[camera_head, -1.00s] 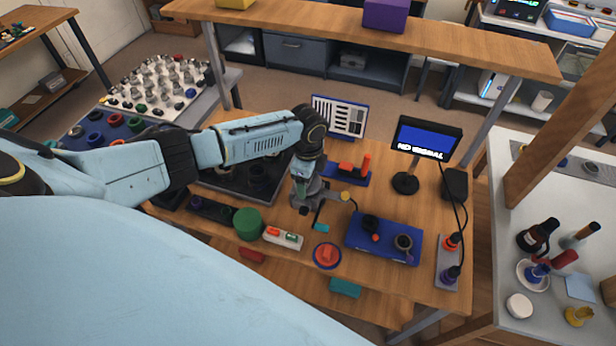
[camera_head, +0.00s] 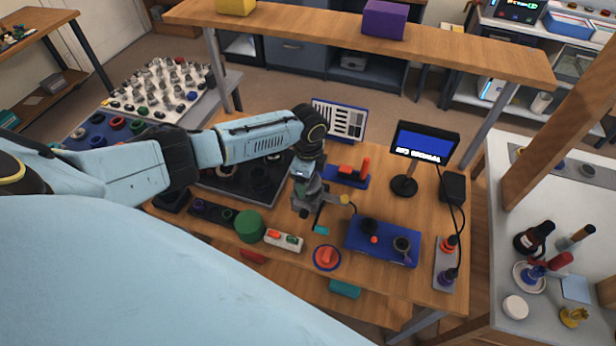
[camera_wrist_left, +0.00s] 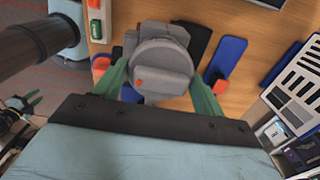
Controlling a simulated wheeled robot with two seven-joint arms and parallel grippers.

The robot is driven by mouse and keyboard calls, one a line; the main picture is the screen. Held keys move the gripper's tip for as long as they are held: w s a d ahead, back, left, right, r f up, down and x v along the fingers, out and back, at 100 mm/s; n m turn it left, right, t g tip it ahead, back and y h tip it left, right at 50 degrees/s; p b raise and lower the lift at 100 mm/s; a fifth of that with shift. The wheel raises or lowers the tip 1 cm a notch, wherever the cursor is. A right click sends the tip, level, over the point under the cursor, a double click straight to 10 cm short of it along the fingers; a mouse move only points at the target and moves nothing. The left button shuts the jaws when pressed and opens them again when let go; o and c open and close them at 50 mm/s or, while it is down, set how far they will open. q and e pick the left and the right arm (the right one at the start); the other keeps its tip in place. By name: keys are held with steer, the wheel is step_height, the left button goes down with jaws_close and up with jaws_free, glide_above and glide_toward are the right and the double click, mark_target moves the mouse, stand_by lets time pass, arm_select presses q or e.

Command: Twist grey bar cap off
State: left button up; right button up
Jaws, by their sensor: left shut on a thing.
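In the left wrist view, the grey bar cap (camera_wrist_left: 160,68) is a round grey piece with a red dot on its face. The two green fingers of my left gripper (camera_wrist_left: 163,84) are closed on its opposite sides. In the head view, my left gripper (camera_head: 309,203) points down over the middle of the wooden bench. There the cap is small and mostly hidden by the gripper, so I cannot tell its turn angle. My right gripper is in neither view.
A blue tray (camera_head: 383,246) with dark parts lies right of the gripper. A red round knob (camera_head: 327,257) sits near the front edge. A green cylinder (camera_head: 249,225) and a white switch box (camera_head: 284,240) stand left. The monitor (camera_head: 423,143) is behind.

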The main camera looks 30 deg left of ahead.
arm_select(q)
steer(key=shift+r, duration=0.1)
steer(key=shift+r+p, duration=0.5)
steer(key=shift+r, duration=1.9)
